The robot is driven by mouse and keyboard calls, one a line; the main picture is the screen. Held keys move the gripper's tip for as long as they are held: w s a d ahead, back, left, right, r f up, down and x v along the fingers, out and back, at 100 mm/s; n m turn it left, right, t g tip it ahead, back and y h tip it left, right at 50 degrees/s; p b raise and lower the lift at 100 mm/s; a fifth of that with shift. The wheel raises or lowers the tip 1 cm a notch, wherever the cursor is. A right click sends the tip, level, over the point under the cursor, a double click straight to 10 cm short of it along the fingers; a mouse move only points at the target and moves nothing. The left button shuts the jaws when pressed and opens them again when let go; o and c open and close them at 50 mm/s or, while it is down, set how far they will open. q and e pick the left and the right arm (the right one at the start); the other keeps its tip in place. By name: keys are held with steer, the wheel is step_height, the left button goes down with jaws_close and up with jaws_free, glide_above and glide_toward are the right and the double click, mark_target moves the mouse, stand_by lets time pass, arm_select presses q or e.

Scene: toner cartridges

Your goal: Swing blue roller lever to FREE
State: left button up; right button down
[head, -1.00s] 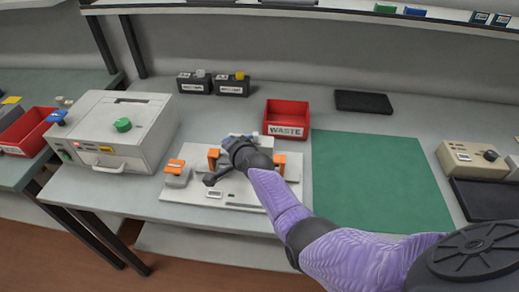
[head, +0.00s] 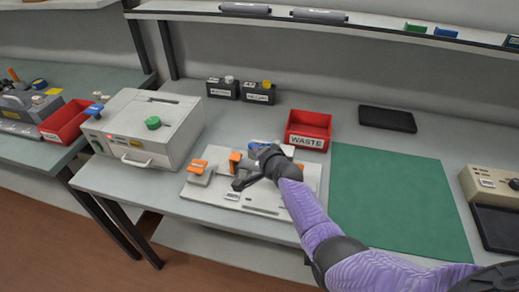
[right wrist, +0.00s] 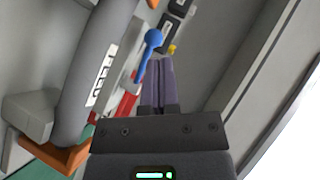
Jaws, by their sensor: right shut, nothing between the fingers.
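The blue roller lever (right wrist: 151,42) shows in the right wrist view as a blue stick with a round knob, just ahead of and slightly left of the fingertips. My right gripper (right wrist: 158,88) is shut and empty, with its fingers close to the lever; I cannot tell whether they touch. In the head view my right gripper (head: 266,156) is over the pale fixture plate (head: 225,190) and hides much of its middle. A thick dark grey cylinder (right wrist: 98,75) with a white label lies left of the fingers in the wrist view. My left gripper is not in view.
The fixture carries orange-topped blocks (head: 198,166). A red WASTE bin (head: 309,125) stands behind it. A green mat (head: 395,205) lies clear at right. A grey machine with a green knob (head: 153,122) stands at left. Two small dark boxes (head: 258,97) are at the back.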

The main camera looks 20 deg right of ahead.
arm_select(q)
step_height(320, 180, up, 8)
steer(key=p, duration=0.6)
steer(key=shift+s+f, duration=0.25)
arm_select(e)
steer(key=s+a+r, duration=0.4)
steer(key=s+a, duration=0.2)
steer(key=a, duration=0.1)
steer(key=shift+s+a+r, duration=0.25)
steer(key=shift+s+r, duration=0.1)
steer(key=shift+s, duration=0.05)
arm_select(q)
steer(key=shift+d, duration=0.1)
